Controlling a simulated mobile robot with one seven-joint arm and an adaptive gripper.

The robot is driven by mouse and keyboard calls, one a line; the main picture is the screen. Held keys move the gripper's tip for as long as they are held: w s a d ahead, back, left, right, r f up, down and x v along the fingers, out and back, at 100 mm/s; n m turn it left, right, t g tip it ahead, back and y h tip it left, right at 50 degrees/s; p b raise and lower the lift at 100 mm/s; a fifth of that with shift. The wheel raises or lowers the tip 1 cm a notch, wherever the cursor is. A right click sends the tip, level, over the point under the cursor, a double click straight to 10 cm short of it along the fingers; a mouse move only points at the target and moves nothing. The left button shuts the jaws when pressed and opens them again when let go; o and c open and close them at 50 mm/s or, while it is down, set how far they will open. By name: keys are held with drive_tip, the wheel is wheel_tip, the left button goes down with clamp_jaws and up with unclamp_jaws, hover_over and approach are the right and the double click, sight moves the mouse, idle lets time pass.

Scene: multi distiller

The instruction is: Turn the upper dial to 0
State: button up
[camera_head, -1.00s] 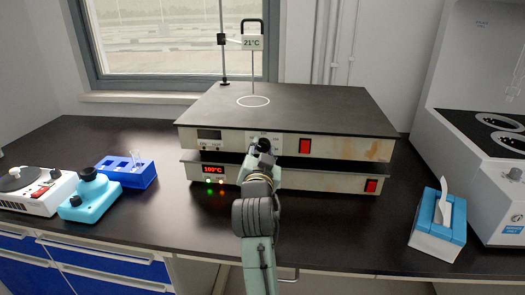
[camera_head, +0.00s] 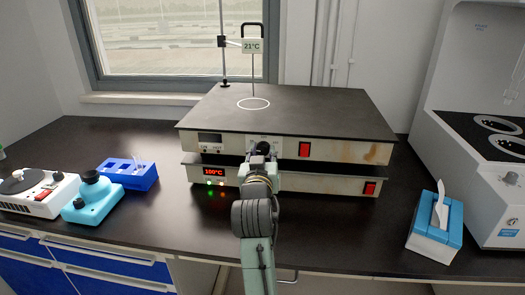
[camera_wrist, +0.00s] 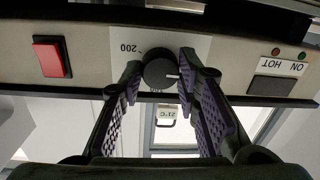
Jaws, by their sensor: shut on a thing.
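The upper dial (camera_wrist: 158,74) is a round black knob on the front panel of the upper hot plate (camera_head: 345,149). In the wrist view, which is upside down, its white mark points right, and a "200" label is at its upper left. My gripper (camera_wrist: 162,76) has one finger on each side of the dial and is shut on it. In the head view my gripper (camera_head: 261,158) is at the panel and mostly hides the dial. The upper display (camera_head: 210,138) is dark.
A lower hot plate (camera_head: 318,182) with a lit red display (camera_head: 214,171) sits directly beneath. Red switches (camera_head: 304,149) are right of the dial. A thermometer (camera_head: 253,46) hangs above the plate. A blue rack (camera_head: 128,175) stands left, a tissue box (camera_head: 437,232) right.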

drive_tip(key=n+p, duration=0.1)
drive_tip(key=n, duration=0.5)
drive_tip(key=shift+r+p, duration=0.15)
drive_tip(key=shift+p, duration=0.25)
idle(0.3)
drive_tip(key=o, duration=1.2)
drive_tip(key=shift+c, duration=0.2)
drive_tip(key=s, duration=0.7)
drive_tip(key=shift+s+a, duration=0.2)
drive_tip(key=shift+a, duration=0.2)
drive_tip(key=shift+r, duration=0.1)
